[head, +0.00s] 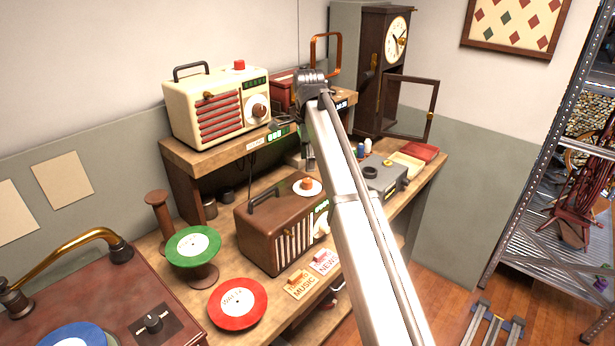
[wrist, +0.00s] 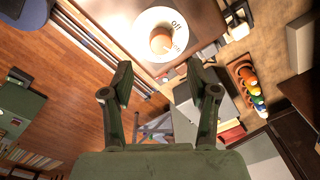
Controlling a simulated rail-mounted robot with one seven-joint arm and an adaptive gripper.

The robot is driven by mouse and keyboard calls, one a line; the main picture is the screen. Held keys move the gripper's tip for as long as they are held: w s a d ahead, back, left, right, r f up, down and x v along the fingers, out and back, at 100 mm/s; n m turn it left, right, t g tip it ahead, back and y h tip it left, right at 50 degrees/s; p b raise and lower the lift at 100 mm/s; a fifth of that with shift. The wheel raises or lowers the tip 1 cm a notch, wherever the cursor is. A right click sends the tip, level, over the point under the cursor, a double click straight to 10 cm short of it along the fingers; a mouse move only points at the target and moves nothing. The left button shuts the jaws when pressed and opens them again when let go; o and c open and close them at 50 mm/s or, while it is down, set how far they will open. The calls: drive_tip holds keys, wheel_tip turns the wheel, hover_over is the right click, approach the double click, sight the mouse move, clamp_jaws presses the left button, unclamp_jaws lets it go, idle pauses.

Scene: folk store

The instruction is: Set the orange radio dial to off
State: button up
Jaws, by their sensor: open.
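The orange dial (head: 307,183) sits on a white disc on top of the brown radio (head: 262,228). In the wrist view the orange dial (wrist: 162,41) shows at the top, its white disc (wrist: 146,22) marked "Off" at the upper right and with a second, unclear word below it. I cannot make out the dial's setting. My gripper (wrist: 160,74) is open and empty, its two dark fingers apart. The dial shows beyond the fingertips, between their lines and untouched. In the head view my arm hides most of the gripper and the radio's right end.
A cream radio (head: 216,105) with a red knob stands on the raised shelf behind. Green (head: 193,246) and red (head: 238,302) discs are left of the brown radio. A grey box (head: 382,177) and a clock with an open door (head: 410,105) stand to the right.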

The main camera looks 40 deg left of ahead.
sight(308, 180)
wheel_tip(308, 180, down, 8)
drive_tip(key=shift+w+a+r+p, duration=0.1)
drive_tip(key=shift+a+r+p, duration=0.1)
drive_tip(key=shift+p, duration=0.5)
clamp_jaws()
